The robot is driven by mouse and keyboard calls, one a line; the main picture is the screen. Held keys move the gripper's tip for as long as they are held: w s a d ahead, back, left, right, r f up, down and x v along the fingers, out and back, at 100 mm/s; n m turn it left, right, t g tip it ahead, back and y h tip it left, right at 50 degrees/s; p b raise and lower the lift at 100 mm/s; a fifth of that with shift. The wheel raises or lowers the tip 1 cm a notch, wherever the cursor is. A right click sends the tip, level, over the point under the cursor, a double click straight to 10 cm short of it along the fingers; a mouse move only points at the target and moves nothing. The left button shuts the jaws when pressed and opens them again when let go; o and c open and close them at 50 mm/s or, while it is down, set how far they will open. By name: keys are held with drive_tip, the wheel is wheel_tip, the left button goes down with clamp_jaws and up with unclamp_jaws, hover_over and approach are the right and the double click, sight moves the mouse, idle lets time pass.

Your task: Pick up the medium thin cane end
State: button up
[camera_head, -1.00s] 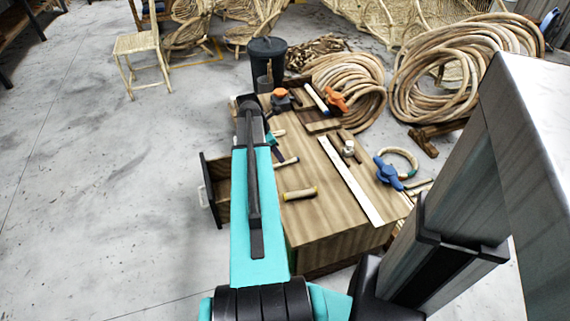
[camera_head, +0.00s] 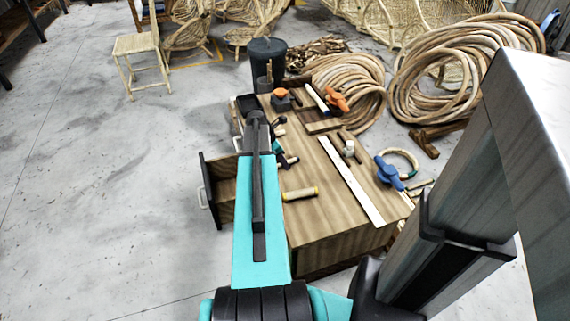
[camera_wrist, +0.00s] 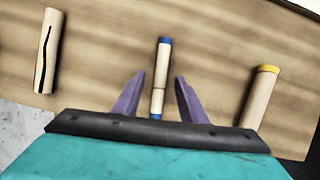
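In the wrist view, a thin pale cane piece with blue ends (camera_wrist: 162,72) lies on the wooden bench top. It appears to be the medium thin cane end. My gripper (camera_wrist: 160,82) is open, with one purple finger on each side of this piece and visible gaps between. I cannot tell the fingers' height above the bench. A thicker cane piece with a yellow end (camera_wrist: 260,96) lies to the right, and a cane piece with a dark crack (camera_wrist: 47,52) lies to the left. In the head view my arm partly covers this area.
The workbench (camera_head: 325,215) has an open drawer (camera_head: 217,190) on its left side. A white ruler (camera_head: 350,180), a blue clamp (camera_head: 388,172) and orange-handled tools (camera_head: 337,100) lie on top. Cane coils (camera_head: 345,80) and a dark bin (camera_head: 267,55) stand behind.

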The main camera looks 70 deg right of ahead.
clamp_jaws()
idle(0.4)
drive_tip(key=shift+r, duration=0.8)
wheel_tip(320, 180, up, 2)
drive_tip(key=shift+r+p, duration=0.25)
drive_tip(key=shift+p, duration=0.4)
drive_tip(key=w+a+p, duration=0.1)
drive_tip(key=w+a, duration=0.1)
drive_tip(key=a, duration=0.5)
drive_tip(key=w+a, duration=0.3)
drive_tip(key=a, duration=0.5)
drive_tip(key=shift+w+r+p, duration=0.2)
drive_tip(key=shift+r+p, duration=0.2)
drive_tip(key=shift+r, duration=0.05)
